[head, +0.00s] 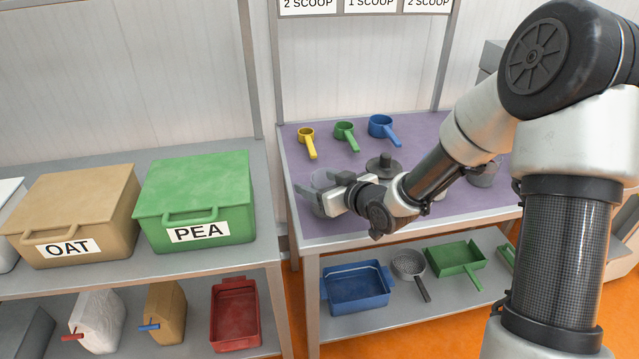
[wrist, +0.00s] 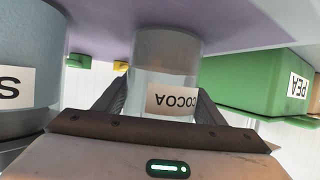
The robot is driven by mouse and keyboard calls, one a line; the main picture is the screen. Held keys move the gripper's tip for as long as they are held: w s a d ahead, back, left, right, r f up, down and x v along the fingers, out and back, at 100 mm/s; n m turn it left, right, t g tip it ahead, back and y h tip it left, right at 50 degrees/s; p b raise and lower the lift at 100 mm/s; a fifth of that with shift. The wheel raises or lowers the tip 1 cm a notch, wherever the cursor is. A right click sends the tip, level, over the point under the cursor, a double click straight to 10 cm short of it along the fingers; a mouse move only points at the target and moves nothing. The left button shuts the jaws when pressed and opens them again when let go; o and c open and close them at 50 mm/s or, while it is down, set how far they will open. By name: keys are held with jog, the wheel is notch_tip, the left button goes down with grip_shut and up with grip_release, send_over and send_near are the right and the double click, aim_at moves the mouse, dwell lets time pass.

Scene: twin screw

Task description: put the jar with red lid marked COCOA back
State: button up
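The COCOA jar (wrist: 165,75) is a clear grey cylinder with a white label. The wrist view shows it upside down, its base at the purple table top. In the head view the jar (head: 319,181) stands at the left part of the purple table, partly behind my gripper (head: 338,192). My gripper (wrist: 160,100) is level with the jar, one dark finger on each side of it. I cannot tell whether the fingers press on it. The jar's top is hidden behind my gripper in the wrist view, and no red lid shows.
A larger grey container (wrist: 28,65) with a label showing S stands close to the jar. Yellow (head: 306,136), green (head: 344,130) and blue (head: 380,124) scoops lie behind. A black knobbed disc (head: 385,166) is near my arm. The green PEA box (head: 195,190) stands on the left shelf.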

jog(key=shift+o, duration=1)
jog(key=shift+r, duration=0.3)
jog(key=p+v, duration=0.3)
jog(key=v, duration=0.9)
